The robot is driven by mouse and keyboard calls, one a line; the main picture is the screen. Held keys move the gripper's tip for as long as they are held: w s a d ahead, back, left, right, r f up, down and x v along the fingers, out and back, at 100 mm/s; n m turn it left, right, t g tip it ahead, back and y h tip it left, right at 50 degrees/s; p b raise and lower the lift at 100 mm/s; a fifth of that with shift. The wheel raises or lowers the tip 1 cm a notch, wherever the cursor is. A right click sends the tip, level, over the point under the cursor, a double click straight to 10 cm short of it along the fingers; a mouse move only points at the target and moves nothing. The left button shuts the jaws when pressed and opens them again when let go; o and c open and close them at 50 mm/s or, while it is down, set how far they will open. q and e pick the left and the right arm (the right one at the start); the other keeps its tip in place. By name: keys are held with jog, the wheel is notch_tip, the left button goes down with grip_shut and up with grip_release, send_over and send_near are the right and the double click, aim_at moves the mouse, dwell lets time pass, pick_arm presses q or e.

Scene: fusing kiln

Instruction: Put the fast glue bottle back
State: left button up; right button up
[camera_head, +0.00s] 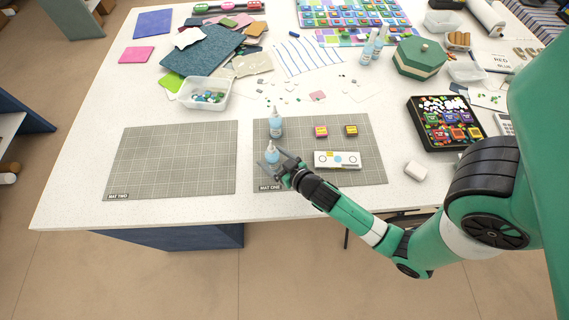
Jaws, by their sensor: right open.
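Two light-blue glue bottles stand upright on the grey mat labelled MAT ONE (374,170). The rear bottle (276,124) is near the mat's back left. The front bottle (271,154) is nearer the mat's front left. My right gripper (271,166) is open at the front bottle, with its fingers low near the bottle's base. I cannot tell whether the fingers touch it. Two similar bottles stand at the back, a left one (366,54) and a right one (379,46). The labels are too small to read, so I cannot tell which is the fast glue.
MAT TWO (170,160) is bare. A clear tub (204,94), a green hexagonal box (420,58) and a black tray (415,104) stand farther back.

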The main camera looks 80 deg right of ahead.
jog(key=v, duration=0.8)
jog(key=shift+s+a, duration=0.25)
jog(key=shift+s, duration=0.05)
jog(key=shift+s+r, duration=0.15)
jog(key=shift+r, duration=0.05)
